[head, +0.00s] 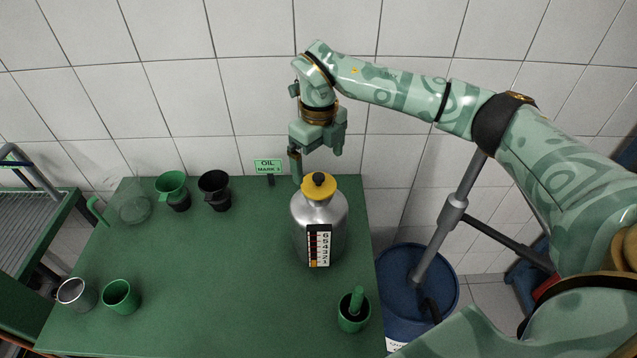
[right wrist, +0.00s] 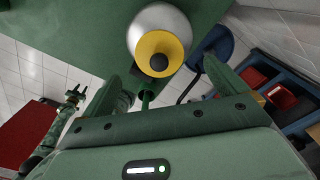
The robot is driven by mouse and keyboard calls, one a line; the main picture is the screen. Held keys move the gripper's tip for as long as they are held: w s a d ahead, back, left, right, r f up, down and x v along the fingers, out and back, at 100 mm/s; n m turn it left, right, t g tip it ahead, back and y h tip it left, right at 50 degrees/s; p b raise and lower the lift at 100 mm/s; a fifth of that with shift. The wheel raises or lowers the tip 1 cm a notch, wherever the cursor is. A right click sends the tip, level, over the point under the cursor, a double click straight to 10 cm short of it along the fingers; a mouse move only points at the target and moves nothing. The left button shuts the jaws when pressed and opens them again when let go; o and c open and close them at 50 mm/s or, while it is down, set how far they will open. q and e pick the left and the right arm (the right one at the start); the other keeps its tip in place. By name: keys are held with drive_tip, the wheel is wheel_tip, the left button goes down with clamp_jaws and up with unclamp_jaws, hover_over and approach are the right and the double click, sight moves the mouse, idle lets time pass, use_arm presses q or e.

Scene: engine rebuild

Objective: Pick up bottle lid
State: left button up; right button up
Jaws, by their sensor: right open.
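The bottle lid (head: 319,186) is yellow with a black knob on top. It sits on the silver metal bottle (head: 318,215), which stands upright on the green table and has a level gauge on its front. My right gripper (head: 308,165) is just above and behind the lid in the head view. In the right wrist view, the lid (right wrist: 160,53) lies ahead, between the two open fingers (right wrist: 164,72) and apart from them. Nothing is held. My left gripper does not show in the head view.
Green and black funnels or jugs (head: 214,186) stand at the back left of the table (head: 225,260). A metal cup (head: 75,293) and a green cup (head: 121,296) stand front left. A green pot (head: 353,312) is front right. A blue barrel (head: 445,285) stands beside the table.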

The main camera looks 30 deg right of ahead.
sight(319, 176)
wheel_tip(319, 176, down, 5)
drive_tip(key=shift+f, duration=0.15)
drive_tip(key=c, duration=1.1)
drive_tip(key=shift+o, duration=0.2)
